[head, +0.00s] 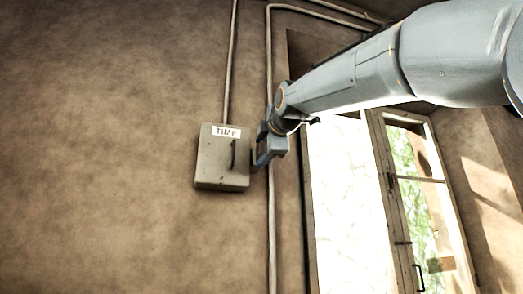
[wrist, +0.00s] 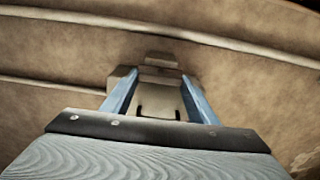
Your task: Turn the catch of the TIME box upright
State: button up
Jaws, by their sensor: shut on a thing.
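In the wrist view my gripper (wrist: 158,80) has a finger on either side of a pale piece at the box. It is shut on the catch, which is mostly hidden by the fingers. I cannot tell which way the catch points.
A conduit (head: 231,60) runs up from the box's top. Another pipe (head: 271,230) runs down the wall just right of the box, close behind my gripper. A bright window (head: 405,160) with an open wooden frame is at the right. The wall left of the box is bare.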

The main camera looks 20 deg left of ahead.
jog(key=o, duration=1)
jog(key=shift+o, duration=0.2)
jog(key=shift+s, duration=0.1)
jog(key=b+v, duration=0.3)
jog(key=v, duration=0.4)
jog(key=shift+s, duration=0.35)
jog(key=shift+d+f, duration=0.1)
jog(key=shift+d, duration=0.05)
